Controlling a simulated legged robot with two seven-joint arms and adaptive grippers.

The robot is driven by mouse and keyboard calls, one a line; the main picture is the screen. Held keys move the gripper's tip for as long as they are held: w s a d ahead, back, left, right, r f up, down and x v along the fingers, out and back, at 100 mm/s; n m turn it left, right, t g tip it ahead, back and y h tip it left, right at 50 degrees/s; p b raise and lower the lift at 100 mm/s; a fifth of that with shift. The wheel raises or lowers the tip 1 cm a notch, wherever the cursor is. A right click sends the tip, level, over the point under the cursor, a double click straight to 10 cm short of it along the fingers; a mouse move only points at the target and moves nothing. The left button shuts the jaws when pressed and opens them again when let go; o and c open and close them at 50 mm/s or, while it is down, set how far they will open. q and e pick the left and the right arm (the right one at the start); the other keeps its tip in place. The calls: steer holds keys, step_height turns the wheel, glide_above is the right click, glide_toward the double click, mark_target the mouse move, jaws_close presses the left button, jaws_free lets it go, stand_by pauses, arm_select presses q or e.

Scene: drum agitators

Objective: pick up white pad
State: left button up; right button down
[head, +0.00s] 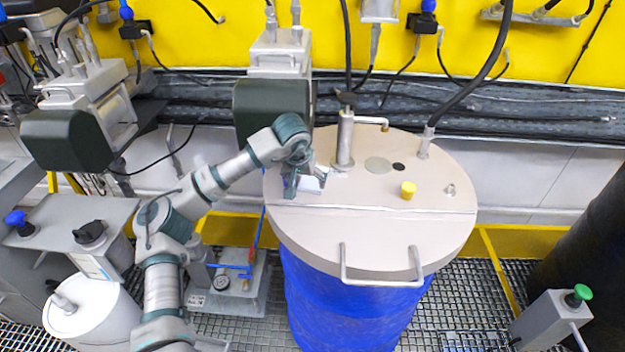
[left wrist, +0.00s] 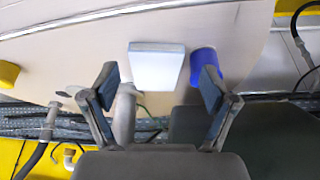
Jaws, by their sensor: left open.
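The white pad (left wrist: 156,66) lies on the beige drum lid in the left wrist view, ahead of and between my open left fingers. In the head view the pad (head: 311,184) shows partly at the lid's left side, beside my left gripper (head: 305,182). The left gripper (left wrist: 158,90) is open and empty, with its fingertips just short of the pad. A blue cylindrical piece (left wrist: 205,62) stands close to the right of the pad, near the right finger. The gripper hides part of the pad in the head view. My right gripper is not in view.
The drum lid (head: 360,230) carries a metal post (head: 345,140), a yellow cap (head: 408,188), a small fitting (head: 450,189) and a front handle (head: 382,280). A dark-ended motor (head: 272,105) stands behind my gripper. Hoses rise at the back. The lid's front is clear.

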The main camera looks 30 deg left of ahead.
mark_target(309, 189)
arm_select(q)
steer(key=shift+w+d+f, duration=0.15)
steer(key=shift+w+f, duration=0.1)
steer(key=shift+f, duration=0.4)
steer(key=shift+w+d+f, duration=0.1)
steer(key=shift+w+f, duration=0.1)
steer(key=shift+f, duration=0.4)
steer(key=shift+d+f, duration=0.1)
steer(key=shift+f, duration=0.25)
steer(key=shift+w+f, duration=0.1)
steer(key=shift+f, duration=0.05)
steer(key=shift+w+f, duration=0.2)
steer(key=shift+w, duration=0.1)
steer(key=shift+s+a+r, duration=0.1)
steer(key=shift+s+a, duration=0.1)
steer(key=shift+a, duration=0.15)
steer(key=c, duration=0.8)
steer(key=shift+d, duration=0.15)
steer(key=shift+c, duration=0.2)
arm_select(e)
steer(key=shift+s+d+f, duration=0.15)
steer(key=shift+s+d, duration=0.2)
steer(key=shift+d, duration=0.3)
